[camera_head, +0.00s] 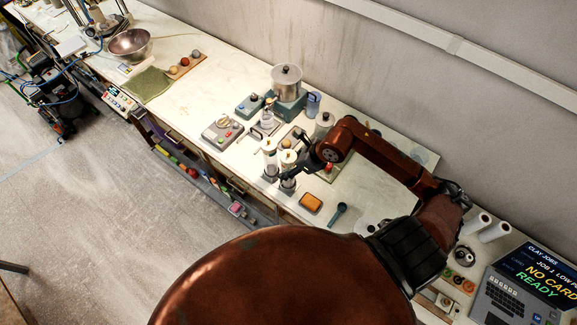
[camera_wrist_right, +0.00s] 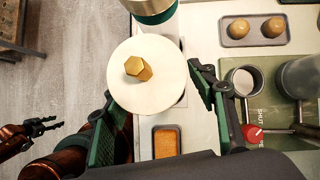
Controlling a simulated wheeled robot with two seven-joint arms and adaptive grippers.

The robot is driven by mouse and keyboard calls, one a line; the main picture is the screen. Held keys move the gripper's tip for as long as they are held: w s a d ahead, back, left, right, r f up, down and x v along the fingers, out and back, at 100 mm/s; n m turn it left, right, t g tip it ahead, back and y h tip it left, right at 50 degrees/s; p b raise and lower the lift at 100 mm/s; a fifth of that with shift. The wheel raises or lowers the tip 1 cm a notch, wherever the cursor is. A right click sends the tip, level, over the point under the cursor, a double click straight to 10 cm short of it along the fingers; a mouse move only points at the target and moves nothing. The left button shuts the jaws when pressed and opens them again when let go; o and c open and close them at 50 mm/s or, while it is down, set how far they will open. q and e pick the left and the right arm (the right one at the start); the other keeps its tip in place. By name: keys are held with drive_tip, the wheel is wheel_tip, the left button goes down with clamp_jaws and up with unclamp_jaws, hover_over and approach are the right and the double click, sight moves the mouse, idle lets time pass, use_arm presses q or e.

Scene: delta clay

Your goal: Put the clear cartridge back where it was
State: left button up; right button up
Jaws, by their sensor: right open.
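A clear cartridge (camera_head: 288,170) with a white lid and gold knob stands upright near the table's front edge. In the right wrist view its round white lid (camera_wrist_right: 125,92) and gold hexagonal knob (camera_wrist_right: 139,68) are seen from above; the body is hidden below. My right gripper (camera_head: 290,174) is open, with its dark green fingers (camera_wrist_right: 165,112) on either side of the lid; contact cannot be told. A second clear cylinder (camera_head: 270,160) with a light top stands just beside. My left gripper (camera_wrist_right: 46,127) shows small at the left of the right wrist view; its jaw state is unclear.
An orange block in a dark tray (camera_head: 311,203) and a teal scoop (camera_head: 338,212) lie nearby at the front. A grey control box (camera_head: 222,132) and a steel pot (camera_head: 286,80) stand farther along. A green panel with a red knob (camera_wrist_right: 252,133) lies right of my fingers.

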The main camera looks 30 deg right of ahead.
drive_tip(key=b+v, duration=0.2)
drive_tip(key=v, duration=0.9)
drive_tip(key=shift+s, duration=0.1)
drive_tip(key=shift+s+d, duration=0.1)
